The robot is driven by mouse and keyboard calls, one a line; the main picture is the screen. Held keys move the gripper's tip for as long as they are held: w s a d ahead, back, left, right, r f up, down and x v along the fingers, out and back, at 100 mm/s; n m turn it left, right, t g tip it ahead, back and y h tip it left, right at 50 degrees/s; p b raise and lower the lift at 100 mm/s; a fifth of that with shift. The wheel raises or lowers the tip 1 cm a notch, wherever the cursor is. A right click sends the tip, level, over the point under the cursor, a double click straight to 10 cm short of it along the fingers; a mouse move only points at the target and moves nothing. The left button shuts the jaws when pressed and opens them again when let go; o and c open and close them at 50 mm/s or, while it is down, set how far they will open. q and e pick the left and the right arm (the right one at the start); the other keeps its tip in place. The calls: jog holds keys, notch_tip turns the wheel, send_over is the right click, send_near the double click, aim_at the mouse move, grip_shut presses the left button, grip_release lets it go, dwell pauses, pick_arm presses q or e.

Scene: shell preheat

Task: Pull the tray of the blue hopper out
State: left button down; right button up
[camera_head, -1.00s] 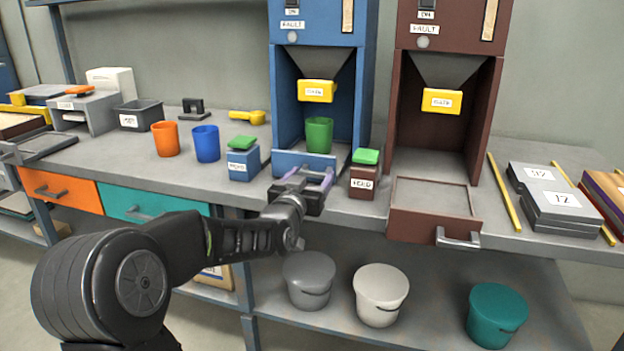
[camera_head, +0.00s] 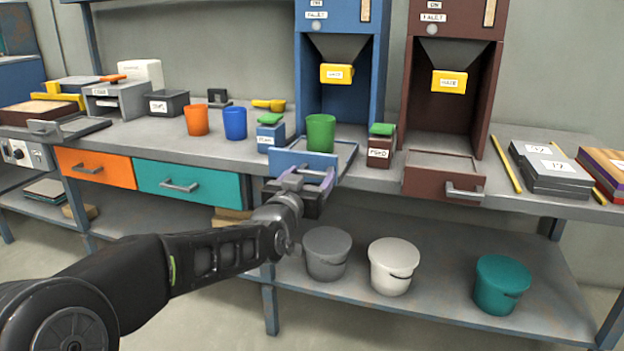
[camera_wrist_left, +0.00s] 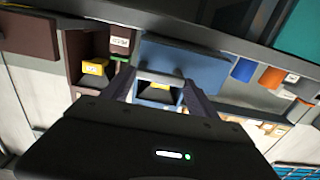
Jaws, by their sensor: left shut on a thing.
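The blue hopper (camera_head: 308,85) stands on the bench with a yellow block under its funnel. Its blue tray (camera_head: 284,161) sticks out over the bench's front edge. A green cup (camera_head: 320,134) stands upright on the tray, in front of the hopper's opening. My left gripper (camera_head: 302,182) is shut on the tray's handle at the tray front. The left wrist view shows the grey handle (camera_wrist_left: 160,78) between the two fingers, against the blue tray front (camera_wrist_left: 185,62). My right gripper is in neither current view.
The brown hopper (camera_head: 490,85), with its own tray (camera_head: 428,182) out, stands at right. A blue box with green top (camera_head: 270,135) and a brown one (camera_head: 381,150) flank the blue tray. Lidded buckets (camera_head: 394,268) stand on the shelf below.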

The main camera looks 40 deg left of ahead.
pick_arm(q)
jog(key=shift+d+f, duration=0.1)
jog(key=shift+f, duration=0.1)
jog(key=c, duration=0.6)
grip_release()
jog(key=shift+s, duration=0.15)
jog(key=o, duration=0.4)
jog(key=shift+r, duration=0.2)
jog(key=shift+s, duration=0.1)
jog(key=p+v, duration=0.1)
jog(key=v, duration=0.6)
jog(key=shift+s+d, duration=0.1)
jog(key=shift+s, duration=0.25)
